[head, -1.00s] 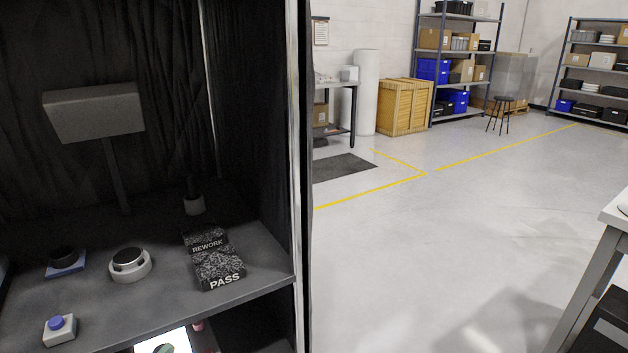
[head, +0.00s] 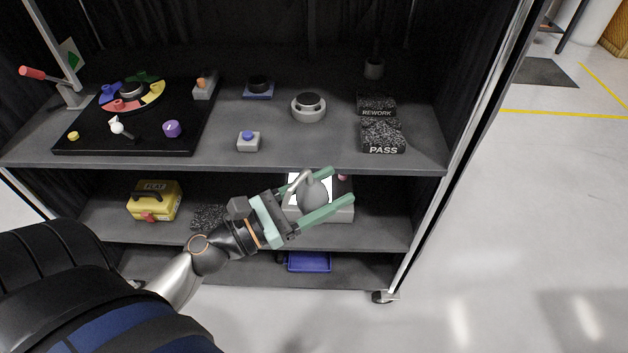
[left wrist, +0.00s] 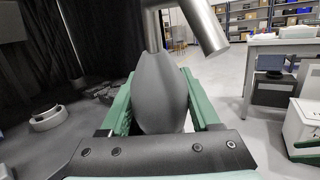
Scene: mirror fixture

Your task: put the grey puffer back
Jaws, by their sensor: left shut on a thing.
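The grey puffer (head: 314,194) is a rounded bulb with a bent metal nozzle. My left gripper (head: 329,186) is shut on it, with one green finger on each side of the bulb. In the head view it is held out in front of the fixture's lower shelf, below the edge of the upper shelf. In the left wrist view the puffer (left wrist: 160,92) stands upright between the fingers, its nozzle bending over to the right at the top.
The upper shelf (head: 330,157) holds a black board with coloured pieces, a round white ring (head: 308,113), a blue-button box (head: 248,141) and speckled REWORK and PASS pads (head: 380,134). Below are a yellow FLAT case (head: 155,201), a lit panel behind the puffer and a blue tray (head: 309,262).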

